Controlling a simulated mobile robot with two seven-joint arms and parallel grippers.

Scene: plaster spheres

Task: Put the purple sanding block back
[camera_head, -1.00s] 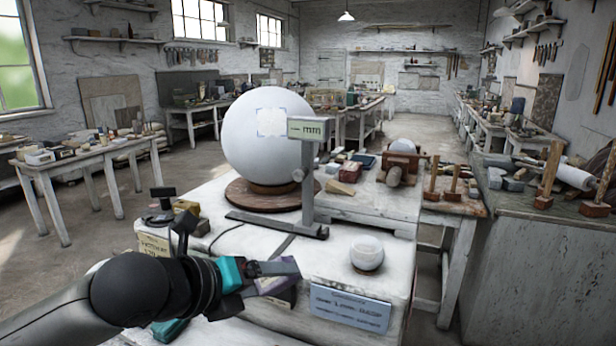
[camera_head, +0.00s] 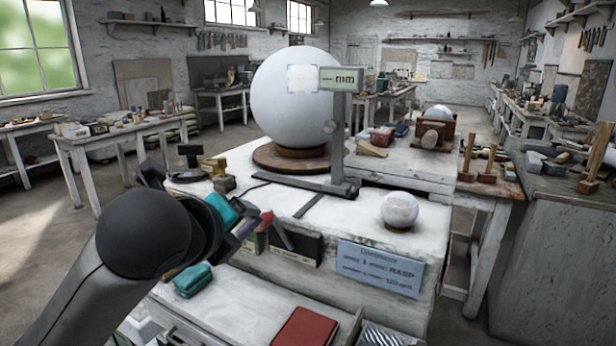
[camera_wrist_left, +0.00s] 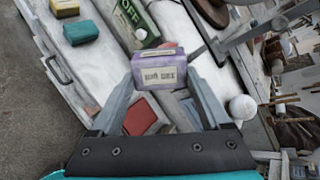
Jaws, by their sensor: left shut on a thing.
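My left gripper (camera_head: 264,232) is shut on the purple sanding block (camera_head: 245,229). In the left wrist view the block (camera_wrist_left: 160,68), with a pale label on its face, sits between the two grey fingers. In the head view the block is mostly hidden by the gripper, which shows in front of the white plinth's front face. My right gripper is not in view.
Below, an open drawer or tray holds a red block (camera_head: 303,331); a teal block (camera_head: 194,279) lies left of it. On the plinth stand a big white sphere (camera_head: 296,97), a gauge post (camera_head: 338,135) and a small sphere (camera_head: 399,209). A blue sign (camera_head: 380,268) is on the plinth front.

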